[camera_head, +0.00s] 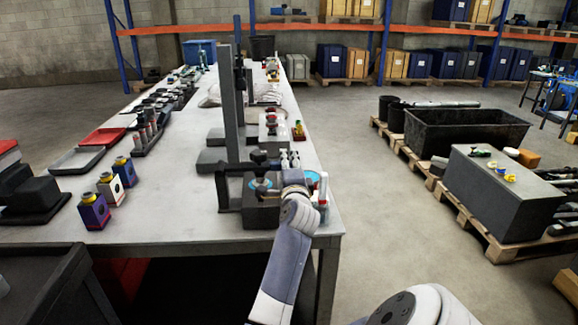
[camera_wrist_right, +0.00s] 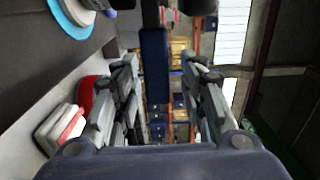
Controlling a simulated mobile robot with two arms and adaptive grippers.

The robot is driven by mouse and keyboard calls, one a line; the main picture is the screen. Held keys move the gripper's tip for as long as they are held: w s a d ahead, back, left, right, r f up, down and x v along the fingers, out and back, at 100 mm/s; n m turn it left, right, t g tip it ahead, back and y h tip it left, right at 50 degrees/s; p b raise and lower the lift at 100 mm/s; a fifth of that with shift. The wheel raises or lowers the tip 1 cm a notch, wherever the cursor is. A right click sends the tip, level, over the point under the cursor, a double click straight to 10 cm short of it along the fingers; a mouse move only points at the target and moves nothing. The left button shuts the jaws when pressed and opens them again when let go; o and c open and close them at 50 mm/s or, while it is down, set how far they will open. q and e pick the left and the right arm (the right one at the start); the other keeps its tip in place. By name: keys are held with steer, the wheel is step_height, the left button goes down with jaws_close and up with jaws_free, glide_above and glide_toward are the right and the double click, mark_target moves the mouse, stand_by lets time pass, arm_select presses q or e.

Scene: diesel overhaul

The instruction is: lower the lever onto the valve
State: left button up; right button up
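In the right wrist view my right gripper (camera_wrist_right: 162,88) is open, one finger on each side of a dark blue bar, apparently the lever (camera_wrist_right: 155,65). Gaps show between the bar and both fingers. In the head view the lever seems to be the dark horizontal bar (camera_head: 238,167) at the foot of a tall dark column (camera_head: 231,100) near the bench's front right. A dark block (camera_head: 261,213) stands below it. My right arm's wrist covers that area, hiding the fingertips. No valve can be made out. My left gripper is not in view.
The bench (camera_head: 170,215) holds purple and white bottles (camera_head: 94,210), red and grey trays (camera_head: 102,137), and small parts near the column. A white bottle (camera_head: 322,190) stands right of my wrist. Pallets with a black bin (camera_head: 465,130) and a grey box stand on the floor right.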

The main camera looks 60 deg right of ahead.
step_height(320, 180, up, 10)
stand_by(0.4)
steer(key=shift+s, duration=0.1)
